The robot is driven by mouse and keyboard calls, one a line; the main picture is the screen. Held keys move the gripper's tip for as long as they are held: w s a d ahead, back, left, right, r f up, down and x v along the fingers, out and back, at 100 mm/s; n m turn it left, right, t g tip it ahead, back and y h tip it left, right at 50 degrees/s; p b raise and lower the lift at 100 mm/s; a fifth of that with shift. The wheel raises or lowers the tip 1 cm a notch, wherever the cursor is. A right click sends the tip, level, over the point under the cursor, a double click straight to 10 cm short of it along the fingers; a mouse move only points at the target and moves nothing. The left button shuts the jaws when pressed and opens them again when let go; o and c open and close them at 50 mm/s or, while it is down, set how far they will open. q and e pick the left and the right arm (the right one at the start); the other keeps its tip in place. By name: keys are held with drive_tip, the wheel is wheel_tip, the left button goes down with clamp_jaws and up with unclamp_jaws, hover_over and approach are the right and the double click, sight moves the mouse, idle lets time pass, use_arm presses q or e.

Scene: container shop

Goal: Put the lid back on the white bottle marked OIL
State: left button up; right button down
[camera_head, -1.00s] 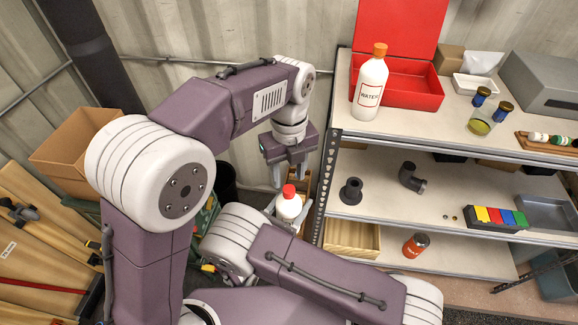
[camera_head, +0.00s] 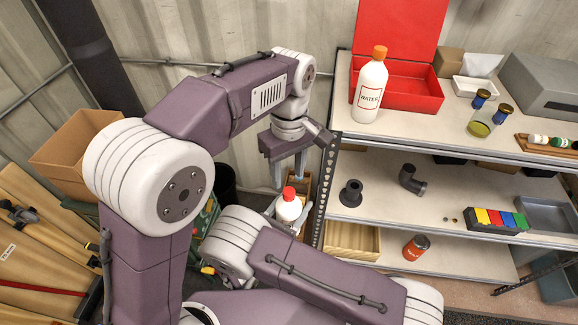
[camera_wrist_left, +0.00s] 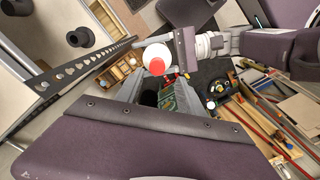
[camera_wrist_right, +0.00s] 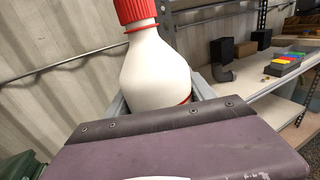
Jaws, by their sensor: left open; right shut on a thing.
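A white bottle (camera_head: 287,209) with a red lid (camera_head: 289,192) on its top stands upright in my right gripper (camera_wrist_right: 160,95). The right wrist view shows the bottle (camera_wrist_right: 155,70) between the fingers, the ridged red lid (camera_wrist_right: 135,10) over its neck and a thin red ring just below. Only a red edge of its label shows, so I cannot read the marking. My left gripper (camera_head: 289,172) is open and points down above the lid. In the left wrist view the lid (camera_wrist_left: 157,66) lies between the open fingers (camera_wrist_left: 160,80), apparently untouched.
A shelf unit (camera_head: 440,185) stands close on the right, its perforated post (camera_head: 325,190) near both grippers. On its top are a white WATER bottle (camera_head: 369,92) with an orange cap and a red open box (camera_head: 410,95). A cardboard box (camera_head: 75,145) is at the left.

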sight(289, 191)
use_arm(q)
drive_tip(key=n, duration=0.4)
drive_tip(key=shift+r+n, duration=0.35)
drive_tip(key=shift+n, duration=0.05)
drive_tip(key=shift+w+d+r, duration=0.1)
drive_tip(key=shift+w+r, duration=0.05)
drive_tip(key=shift+r, duration=0.1)
drive_tip(key=shift+f, duration=0.15)
wheel_tip(289, 191, down, 8)
drive_tip(key=shift+r, duration=0.1)
